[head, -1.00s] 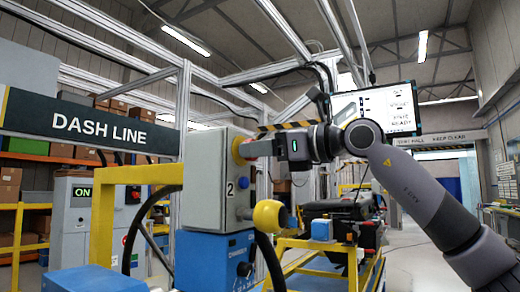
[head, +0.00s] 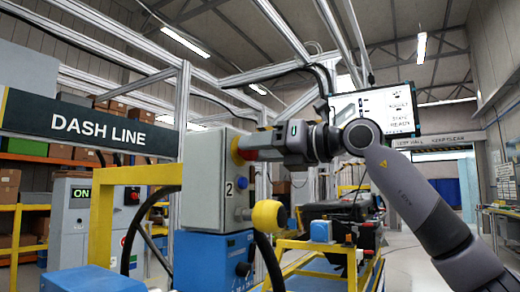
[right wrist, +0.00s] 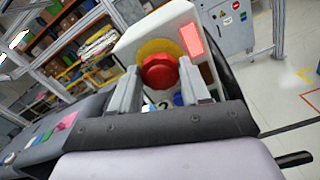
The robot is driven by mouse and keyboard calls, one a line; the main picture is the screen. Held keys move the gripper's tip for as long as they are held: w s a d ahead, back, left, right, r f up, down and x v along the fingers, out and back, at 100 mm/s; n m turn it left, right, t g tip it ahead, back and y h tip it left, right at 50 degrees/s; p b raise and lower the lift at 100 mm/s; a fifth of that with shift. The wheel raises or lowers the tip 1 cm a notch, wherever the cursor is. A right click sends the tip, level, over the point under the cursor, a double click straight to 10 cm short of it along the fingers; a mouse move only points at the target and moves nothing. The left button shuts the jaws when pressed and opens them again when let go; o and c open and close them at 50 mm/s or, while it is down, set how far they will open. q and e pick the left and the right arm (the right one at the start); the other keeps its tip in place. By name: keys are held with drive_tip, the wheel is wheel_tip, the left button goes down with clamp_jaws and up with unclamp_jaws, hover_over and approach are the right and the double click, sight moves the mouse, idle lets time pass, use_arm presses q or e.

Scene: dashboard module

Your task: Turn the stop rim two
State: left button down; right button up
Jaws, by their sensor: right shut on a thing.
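The stop button of station two is on the right side of a grey box (head: 212,180) marked 2. It has a yellow rim (head: 236,148) around a red head. In the right wrist view the red head (right wrist: 160,72) sits in front of the yellow rim (right wrist: 166,46). My right gripper (head: 250,150) reaches in from the right, with a finger on each side of the red head. It is shut on the stop; the exact contact is hard to see. In the right wrist view my right gripper (right wrist: 160,76) frames the head. My left gripper is out of view.
A yellow ball-shaped knob (head: 270,214) sticks out just below my right gripper. A yellow post frame (head: 105,215) and a blue box (head: 212,258) stand close by. A monitor (head: 375,110) hangs behind my right arm. The floor at right is clear.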

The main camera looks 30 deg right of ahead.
drive_tip(key=shift+m, duration=0.5)
drive_tip(key=o, duration=1.1)
drive_tip(key=shift+w, duration=0.1)
drive_tip(key=shift+b+v, duration=0.4)
drive_tip(key=shift+v, duration=3.2)
